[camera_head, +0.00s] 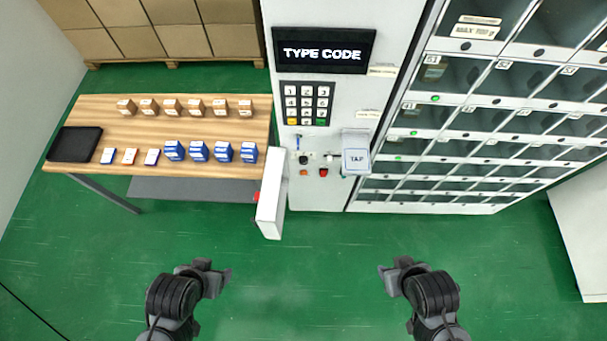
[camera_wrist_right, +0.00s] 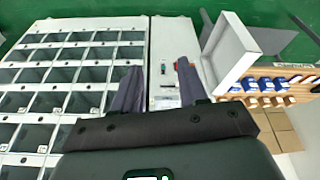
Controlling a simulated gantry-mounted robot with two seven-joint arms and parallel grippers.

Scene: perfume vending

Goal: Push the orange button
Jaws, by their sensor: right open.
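The vending machine's control panel is in the middle of the head view. A small orange button (camera_head: 304,172) sits low on it, left of a red button (camera_head: 323,172). The keypad (camera_head: 306,103) above has a yellow-orange key at its bottom left and a green one at its bottom right. My left gripper (camera_head: 217,271) is over the floor, below and left of the panel, its jaw gap unclear. My right gripper (camera_head: 392,269) is below and right of the panel, touching nothing. In the right wrist view its fingers (camera_wrist_right: 158,88) are apart and empty.
An open white door (camera_head: 271,205) juts out left of the buttons. A card labelled TAP (camera_head: 356,161) is on the right. Lockers (camera_head: 480,120) fill the right side. A wooden table (camera_head: 200,125) holds several boxes and a black tray (camera_head: 75,145). The floor in front is clear.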

